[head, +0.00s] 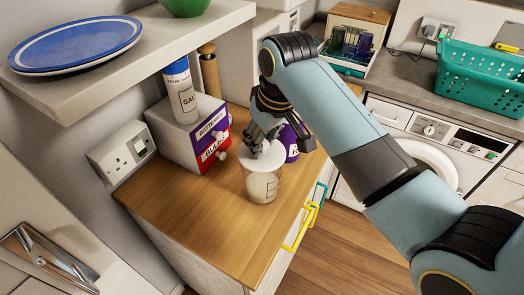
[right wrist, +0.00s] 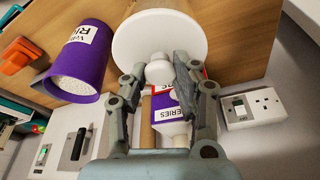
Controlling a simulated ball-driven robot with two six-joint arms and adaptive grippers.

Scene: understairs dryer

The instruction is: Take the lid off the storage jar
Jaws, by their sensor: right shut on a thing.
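The storage jar (head: 262,188) is clear with pale contents and stands on the wooden worktop. Its round white lid (head: 266,166) shows at the top of the jar; I cannot tell whether it rests on the rim or sits just above it. My right gripper (head: 264,143) is over the lid. In the right wrist view my right gripper (right wrist: 160,74) is shut on the lid's white knob (right wrist: 159,70), with a finger on each side. The lid's broad disc (right wrist: 150,32) hides the jar there. My left gripper is not in view.
A purple tub (head: 291,147) stands close behind the jar to the right. A white drawer box (head: 172,135) with purple and red drawers stands left, a salt container (head: 180,92) on it. A shelf (head: 165,60) overhangs at upper left. The worktop's front left is clear.

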